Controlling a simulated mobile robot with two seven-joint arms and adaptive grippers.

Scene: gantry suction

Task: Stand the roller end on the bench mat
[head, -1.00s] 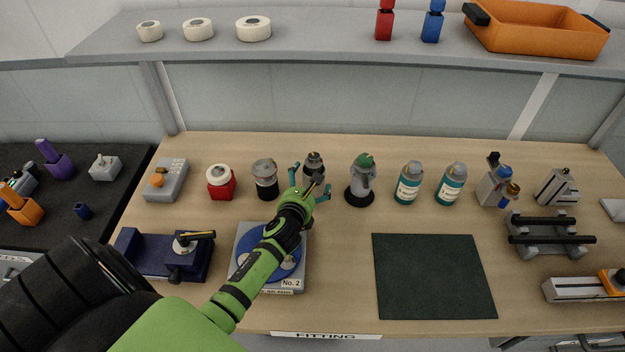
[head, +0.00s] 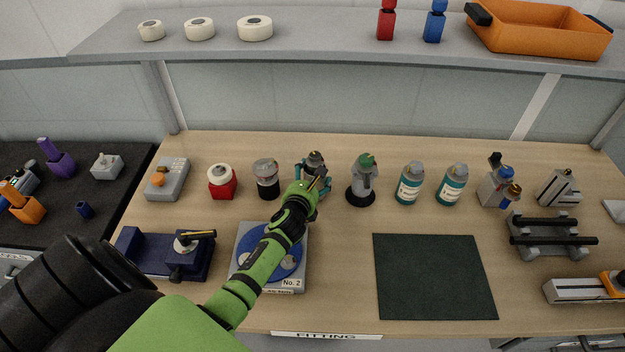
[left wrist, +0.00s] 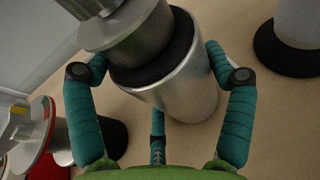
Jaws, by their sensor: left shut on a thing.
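The roller end (head: 315,160) appears to be the silver cylinder with a dark collar and a narrower grey top. It stands upright in the back row on the wooden bench. It fills the middle of the left wrist view (left wrist: 178,88). My left gripper (head: 313,188) is shut on it, with teal fingers on both sides of the silver body and a third finger at the near side. The dark green bench mat (head: 435,277) lies flat and empty at the front right. My right gripper is not in view.
Close left of the held piece stands a black and silver cylinder (head: 266,178); close right stands a green-topped grey piece (head: 362,180) on a black base. Teal-labelled bottles (head: 410,183) stand further right. A grey plate with a blue disc (head: 246,243) lies under my arm. Bench between row and mat is clear.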

